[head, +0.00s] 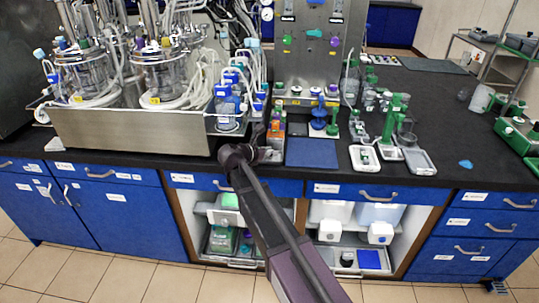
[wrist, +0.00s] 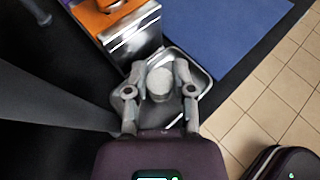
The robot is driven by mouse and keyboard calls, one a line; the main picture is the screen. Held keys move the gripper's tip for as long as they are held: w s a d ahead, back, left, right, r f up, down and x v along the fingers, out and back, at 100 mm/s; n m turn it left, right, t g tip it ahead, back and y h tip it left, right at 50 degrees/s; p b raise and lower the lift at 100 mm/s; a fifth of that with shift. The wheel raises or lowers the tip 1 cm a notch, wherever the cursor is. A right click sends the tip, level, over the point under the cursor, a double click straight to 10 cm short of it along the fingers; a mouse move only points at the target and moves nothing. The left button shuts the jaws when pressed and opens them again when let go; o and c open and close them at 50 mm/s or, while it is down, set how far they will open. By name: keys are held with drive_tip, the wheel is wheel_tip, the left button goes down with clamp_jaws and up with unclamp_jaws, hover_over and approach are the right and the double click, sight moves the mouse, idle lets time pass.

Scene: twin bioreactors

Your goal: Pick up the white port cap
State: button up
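The white port cap (wrist: 160,84) is a pale round piece in a small grey tray (wrist: 205,88) in the wrist view. My gripper (wrist: 160,72) points down over the tray, with one finger on each side of the cap. The fingers are apart, close to the cap's sides, and I see no clear grip on it. In the head view my gripper (head: 262,154) is at the counter's front edge, left of the blue mat. My arm hides most of the tray there, and I cannot make out the cap.
The blue mat (head: 311,153) lies just right of the tray. An orange-topped metallic block (wrist: 132,38) stands close behind the tray in the wrist view. The steel bioreactor tray (head: 130,132) is to the left. White trays with green-handled items (head: 390,130) are farther right.

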idle(0.4)
drive_tip(key=shift+s+r+p, duration=0.2)
drive_tip(key=shift+r+p, duration=0.45)
wheel_tip(320, 180, up, 6)
drive_tip(key=p, duration=0.6)
drive_tip(key=shift+r, duration=0.15)
drive_tip(key=s, duration=1.9)
drive_tip(key=shift+s+a+f, duration=0.3)
drive_tip(key=shift+a, duration=0.05)
